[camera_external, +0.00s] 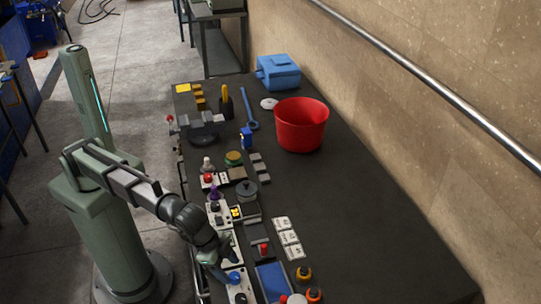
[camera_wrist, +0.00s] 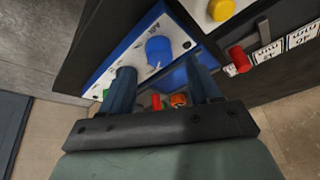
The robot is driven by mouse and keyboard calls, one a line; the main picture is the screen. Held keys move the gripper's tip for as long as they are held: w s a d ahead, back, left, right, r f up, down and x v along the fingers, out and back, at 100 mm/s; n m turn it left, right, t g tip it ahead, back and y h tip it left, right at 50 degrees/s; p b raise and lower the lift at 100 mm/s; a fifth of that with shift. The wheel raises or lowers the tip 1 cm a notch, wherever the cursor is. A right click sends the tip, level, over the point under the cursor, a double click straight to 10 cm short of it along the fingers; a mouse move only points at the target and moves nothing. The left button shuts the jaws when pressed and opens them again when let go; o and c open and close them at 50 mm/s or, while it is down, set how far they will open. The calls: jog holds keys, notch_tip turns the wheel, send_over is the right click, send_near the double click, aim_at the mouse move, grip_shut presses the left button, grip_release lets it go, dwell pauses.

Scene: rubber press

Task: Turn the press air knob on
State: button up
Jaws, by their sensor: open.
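The air knob (camera_wrist: 158,49) is a round blue knob on a white panel (camera_wrist: 128,57) with a blue surround. Lettering that seems to read "AIR" is beside it in the wrist view. In the external view the blue knob (camera_external: 234,277) shows near the table's front left edge, just below my gripper (camera_external: 222,262). In the wrist view my gripper (camera_wrist: 161,66) is open, its two dark blue fingers either side of the knob's near end. Nothing is held. I cannot tell whether the fingers touch the knob.
A yellow knob (camera_wrist: 221,9) and a red knob (camera_wrist: 240,58) are close by. A red bucket (camera_external: 301,125), a grey pot (camera_external: 246,191) and several control boxes stand on the dark table. The table's right side (camera_external: 370,230) is clear. A wall runs along the right.

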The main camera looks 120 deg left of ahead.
aim_at(235, 276)
jog(key=shift+x, duration=1.7)
jog(key=c, duration=1)
